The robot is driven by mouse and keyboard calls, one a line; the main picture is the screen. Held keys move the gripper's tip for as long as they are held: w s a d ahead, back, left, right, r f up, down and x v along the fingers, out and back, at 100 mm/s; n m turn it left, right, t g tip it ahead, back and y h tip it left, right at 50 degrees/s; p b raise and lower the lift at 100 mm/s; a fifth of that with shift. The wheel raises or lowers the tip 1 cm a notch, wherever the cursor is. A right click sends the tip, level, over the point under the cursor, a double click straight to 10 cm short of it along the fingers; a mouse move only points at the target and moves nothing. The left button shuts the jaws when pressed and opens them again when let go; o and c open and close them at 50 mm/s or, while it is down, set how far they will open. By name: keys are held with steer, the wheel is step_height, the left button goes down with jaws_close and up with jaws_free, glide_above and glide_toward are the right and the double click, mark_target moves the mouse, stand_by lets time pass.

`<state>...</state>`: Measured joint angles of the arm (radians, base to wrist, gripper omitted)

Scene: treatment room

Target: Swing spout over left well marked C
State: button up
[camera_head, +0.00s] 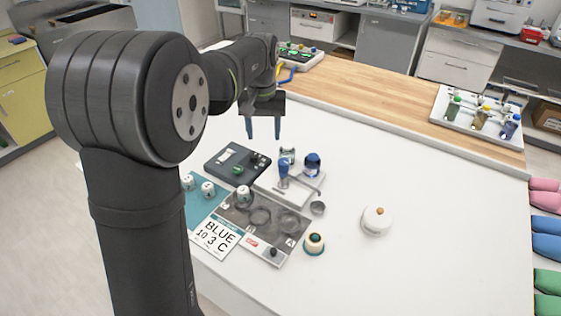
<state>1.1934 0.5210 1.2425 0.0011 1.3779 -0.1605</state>
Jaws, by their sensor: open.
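My gripper (263,128) hangs over the far side of the white table, with its two blue fingers apart and nothing between them. Nearer the camera is a grey board (268,242) with several dark round rings, which look like the wells; a ring (260,217) lies near its middle. Their letters are too small to read. Behind the board stands a small dispenser with a blue upright part (283,172) on a pale base. A thin light bar beside it may be the spout, but I cannot tell which way it points. The gripper is above and behind the dispenser, apart from it.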

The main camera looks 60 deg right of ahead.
steer(key=n, duration=0.2)
glide_toward(284, 161)
step_height(284, 161, down, 9)
steer(key=shift+f, duration=0.1)
stand_by(0.6)
jaws_close()
